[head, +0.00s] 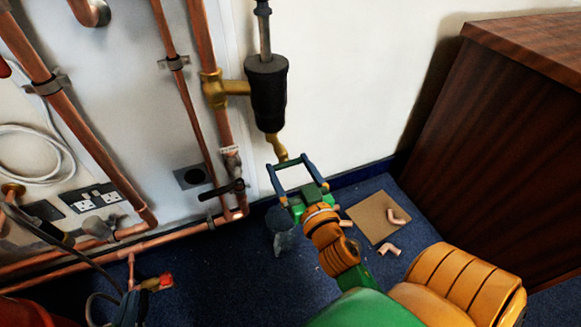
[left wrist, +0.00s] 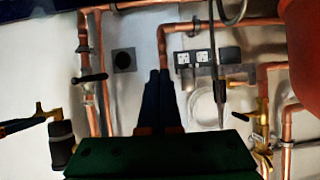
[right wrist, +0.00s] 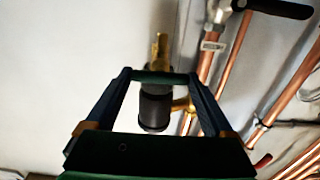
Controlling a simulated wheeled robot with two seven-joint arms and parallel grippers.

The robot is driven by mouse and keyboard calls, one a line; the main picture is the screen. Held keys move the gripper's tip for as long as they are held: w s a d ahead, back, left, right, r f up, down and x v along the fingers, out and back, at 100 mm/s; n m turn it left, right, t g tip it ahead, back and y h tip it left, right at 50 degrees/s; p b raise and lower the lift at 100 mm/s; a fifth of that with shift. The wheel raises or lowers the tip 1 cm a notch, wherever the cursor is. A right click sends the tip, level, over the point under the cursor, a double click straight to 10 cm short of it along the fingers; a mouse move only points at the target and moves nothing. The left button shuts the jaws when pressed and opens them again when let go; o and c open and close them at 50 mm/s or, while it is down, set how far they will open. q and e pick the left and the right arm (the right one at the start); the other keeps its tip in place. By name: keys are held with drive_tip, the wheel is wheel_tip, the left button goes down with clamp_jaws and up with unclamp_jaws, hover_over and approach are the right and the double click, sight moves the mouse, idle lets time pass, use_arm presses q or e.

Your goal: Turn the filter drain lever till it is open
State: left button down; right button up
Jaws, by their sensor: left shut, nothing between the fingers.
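The black filter (head: 267,90) hangs upright on the wall beside a copper pipe, with its brass drain (head: 277,146) below. My right gripper (head: 292,164) is at the drain, its blue fingers wide apart. A dark green bar (right wrist: 160,78), seemingly the drain lever, spans the gap between the fingertips, crosswise to the brass. I cannot tell whether the fingers press on its ends. The filter (right wrist: 155,110) appears upside down in the right wrist view.
Copper pipes (head: 176,90) run down the wall panel and along its foot. A black-handled valve (head: 222,189) is left of the drain. Sockets (head: 97,197) and a red-handled valve (head: 160,283) are further left. A wooden cabinet (head: 500,130) stands at right; pipe elbows (head: 389,249) lie on the floor.

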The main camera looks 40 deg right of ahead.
drive_tip(key=c, duration=0.6)
drive_tip(key=shift+r+n+p, duration=0.1)
drive_tip(key=shift+n+p, duration=0.55)
drive_tip(key=shift+n, duration=0.25)
use_arm(q)
drive_tip(key=s+a+f+g+y+p, duration=0.1)
drive_tip(key=s+a+f+g, duration=0.1)
drive_tip(key=s+f+g, duration=0.3)
drive_tip(key=s+a+f+g+y, duration=0.1)
drive_tip(key=s+a+f+g, duration=0.15)
drive_tip(key=s, duration=0.55)
use_arm(e)
drive_tip(key=n, duration=0.2)
drive_tip(key=shift+n, duration=0.9)
drive_tip(key=n+p, duration=0.1)
drive_tip(key=n, duration=0.1)
drive_tip(key=shift+n, duration=0.3)
drive_tip(key=n+p, duration=0.1)
drive_tip(key=n, duration=0.1)
drive_tip(key=shift+n, duration=1.6)
use_arm(q)
wheel_tip(320, 180, down, 6)
drive_tip(key=w+g, duration=0.1)
drive_tip(key=shift+d, duration=0.45)
use_arm(e)
drive_tip(key=shift+n, duration=1.4)
use_arm(q)
drive_tip(key=shift+w, duration=0.1)
